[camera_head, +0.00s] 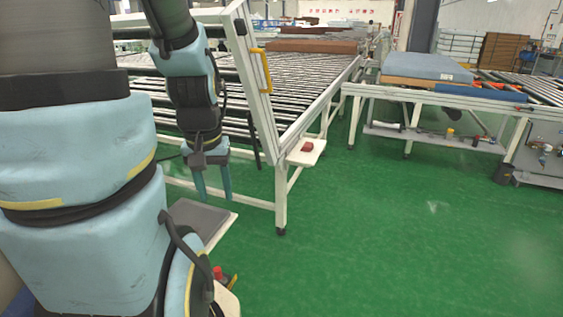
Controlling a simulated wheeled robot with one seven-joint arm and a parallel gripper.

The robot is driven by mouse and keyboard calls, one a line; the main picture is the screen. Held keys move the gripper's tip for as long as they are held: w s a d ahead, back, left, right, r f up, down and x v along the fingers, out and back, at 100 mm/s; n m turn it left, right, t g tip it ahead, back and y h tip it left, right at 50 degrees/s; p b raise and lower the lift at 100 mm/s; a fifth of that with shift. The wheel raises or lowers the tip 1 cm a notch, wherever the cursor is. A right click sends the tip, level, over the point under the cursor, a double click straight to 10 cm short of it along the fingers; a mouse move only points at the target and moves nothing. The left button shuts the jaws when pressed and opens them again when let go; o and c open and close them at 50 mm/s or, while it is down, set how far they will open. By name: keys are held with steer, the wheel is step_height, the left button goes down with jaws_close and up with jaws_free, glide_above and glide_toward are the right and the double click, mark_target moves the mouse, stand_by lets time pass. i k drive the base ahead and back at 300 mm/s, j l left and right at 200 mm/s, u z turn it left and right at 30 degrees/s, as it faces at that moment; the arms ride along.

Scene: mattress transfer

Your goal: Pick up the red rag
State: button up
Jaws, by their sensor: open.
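The red rag (307,147) is a small dark red piece lying on a small white shelf (299,158) at the near corner of the roller conveyor frame. My gripper (212,191) hangs to the left of the shelf with its two blue fingers pointing down. The fingers are apart with nothing between them. The gripper is clear of the rag, and its fingertips sit lower in the picture than the rag.
The roller conveyor (300,72) stretches behind. A blue mattress (427,66) lies on a table at the right. The green floor (400,220) is open at the front right.

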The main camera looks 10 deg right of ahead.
mark_target(307, 147)
steer(key=l+z, duration=0.1)
steer(key=z, duration=1.45)
steer(key=i+l+z, duration=0.1)
steer(key=l, duration=0.3)
steer(key=i+l+z, duration=0.1)
steer(key=l, duration=0.25)
steer(key=i+l, duration=0.2)
steer(key=l, duration=0.2)
steer(key=i+l+z, duration=0.15)
steer(key=l, duration=0.2)
steer(key=i+l+u, duration=0.25)
steer(key=i, duration=0.25)
steer(key=i+l+u, duration=0.2)
steer(key=i, duration=0.3)
steer(key=i+u, duration=0.5)
steer(key=i+l+u, duration=0.1)
steer(key=i+u, duration=0.35)
steer(key=i+l+u, duration=0.2)
steer(key=u, duration=0.3)
steer(key=i+l+u, duration=0.65)
steer(key=u, duration=0.2)
steer(key=i+l+u, duration=0.15)
steer(key=l+u, duration=0.3)
steer(key=i+l+u, duration=0.1)
steer(key=u, duration=0.3)
steer(key=l+u, duration=1.2)
steer(key=l, duration=0.3)
